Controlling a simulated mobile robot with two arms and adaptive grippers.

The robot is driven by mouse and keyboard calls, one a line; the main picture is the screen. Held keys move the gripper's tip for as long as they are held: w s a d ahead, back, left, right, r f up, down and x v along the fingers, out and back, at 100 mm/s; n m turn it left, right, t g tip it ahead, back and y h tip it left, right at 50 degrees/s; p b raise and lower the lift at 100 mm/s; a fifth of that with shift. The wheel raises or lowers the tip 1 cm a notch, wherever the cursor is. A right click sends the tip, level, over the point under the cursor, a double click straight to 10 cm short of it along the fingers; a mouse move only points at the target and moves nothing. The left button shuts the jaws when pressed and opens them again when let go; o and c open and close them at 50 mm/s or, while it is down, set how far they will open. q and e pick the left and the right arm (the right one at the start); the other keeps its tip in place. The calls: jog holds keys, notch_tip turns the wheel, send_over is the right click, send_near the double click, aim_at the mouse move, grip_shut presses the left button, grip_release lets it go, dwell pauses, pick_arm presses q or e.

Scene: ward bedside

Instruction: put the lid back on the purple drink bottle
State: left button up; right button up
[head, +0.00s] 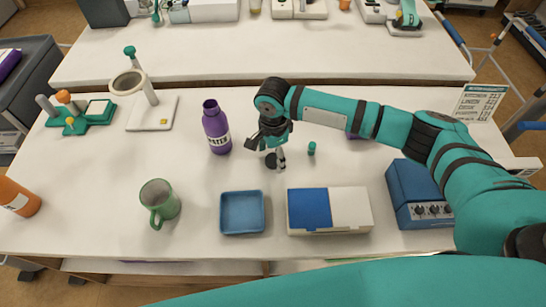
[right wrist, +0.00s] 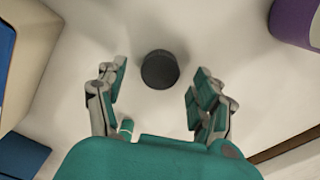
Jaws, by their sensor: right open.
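The purple drink bottle (head: 216,130) stands upright on the table, with no lid on its neck. It also shows at the top right corner of the right wrist view (right wrist: 297,22). A dark round lid (head: 271,161) lies flat on the table to the right of the bottle. In the right wrist view the lid (right wrist: 160,69) is between and just ahead of the two fingertips. My right gripper (head: 267,150) is open and empty, low over the table at the lid. The fingers do not seem to touch the lid. My left gripper is not in view.
A small green cylinder (head: 311,148) stands right of the lid. A blue tray (head: 242,231), a blue and white box (head: 350,209) and a green mug (head: 160,201) are nearer. A blue device (head: 410,195) stands right. A magnifier stand (head: 152,112) is left of the bottle.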

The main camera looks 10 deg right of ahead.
jog(key=shift+f, duration=0.75)
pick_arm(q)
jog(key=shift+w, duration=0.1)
pick_arm(e)
jog(key=shift+c, duration=0.3)
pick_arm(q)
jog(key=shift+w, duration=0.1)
pick_arm(e)
jog(key=c, duration=0.8)
jog(key=shift+r, duration=0.15)
jog(key=shift+c, duration=0.2)
jog(key=shift+r, duration=0.55)
notch_tip(320, 180, up, 2)
jog(key=shift+a+r+b, duration=0.1)
jog(key=shift+r+b, duration=0.1)
jog(key=shift+b, duration=0.2)
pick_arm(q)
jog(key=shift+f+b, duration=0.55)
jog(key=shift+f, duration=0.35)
pick_arm(e)
jog(key=s+a, duration=0.2)
jog(key=s, duration=0.3)
jog(key=s+a+r, duration=0.1)
jog(key=s, duration=0.4)
jog(key=s+a, duration=0.2)
jog(key=s, duration=0.3)
jog(key=shift+a+r, duration=0.15)
jog(key=shift+a, duration=0.15)
